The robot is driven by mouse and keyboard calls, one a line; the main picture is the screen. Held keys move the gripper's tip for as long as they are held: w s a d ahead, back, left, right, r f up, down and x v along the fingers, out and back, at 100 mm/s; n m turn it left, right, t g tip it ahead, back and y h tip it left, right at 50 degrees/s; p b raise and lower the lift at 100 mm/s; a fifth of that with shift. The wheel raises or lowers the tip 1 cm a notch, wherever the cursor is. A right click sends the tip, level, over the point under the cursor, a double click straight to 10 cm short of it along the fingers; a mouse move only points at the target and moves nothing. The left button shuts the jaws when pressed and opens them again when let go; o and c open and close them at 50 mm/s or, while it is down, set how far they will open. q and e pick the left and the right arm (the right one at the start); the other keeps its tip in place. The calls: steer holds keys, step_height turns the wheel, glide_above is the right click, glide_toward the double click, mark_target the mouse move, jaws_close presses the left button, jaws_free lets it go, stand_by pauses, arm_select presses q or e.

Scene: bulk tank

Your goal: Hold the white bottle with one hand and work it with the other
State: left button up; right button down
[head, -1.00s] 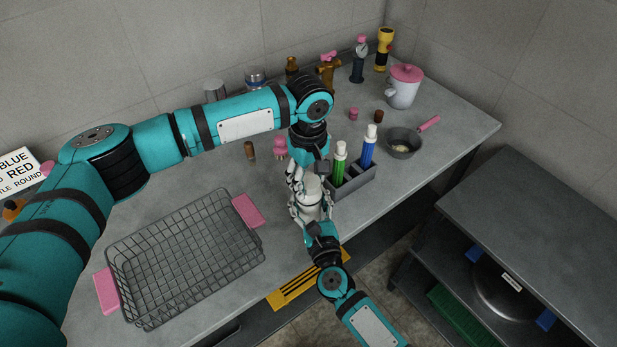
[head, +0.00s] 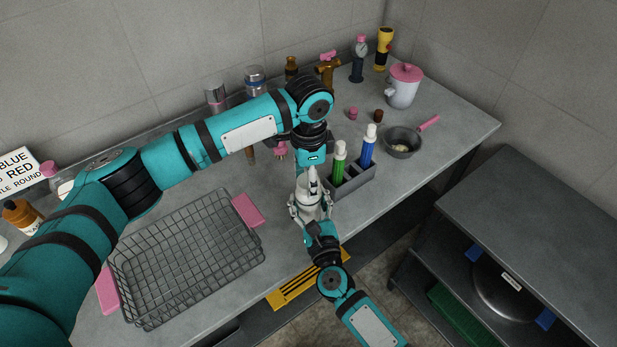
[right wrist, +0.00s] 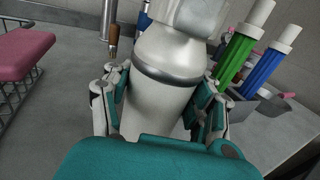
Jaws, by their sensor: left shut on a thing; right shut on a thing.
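The white bottle (head: 311,213), with a grey band around its shoulder, stands near the front edge of the counter, and in the right wrist view (right wrist: 163,95) it fills the middle. My right gripper (head: 310,207) comes from the front and is shut on the bottle's body, one finger on each side. My left gripper (head: 313,183) points down from above and is shut on the bottle's top. Its fingers look narrow, seen nearly edge-on, and hide much of the top in the head view.
A wire basket (head: 185,258) with pink handles lies at the left. A grey pan (head: 402,143) and a pink-lidded pot (head: 403,88) stand farther right.

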arm_select(q)
steer(key=m, duration=0.9)
steer(key=shift+m, duration=0.4)
steer(key=o, duration=1.4)
steer(key=shift+c, duration=0.2)
step_height(320, 180, up, 12)
arm_select(e)
steer(key=shift+c, duration=1.5)
jaws_free()
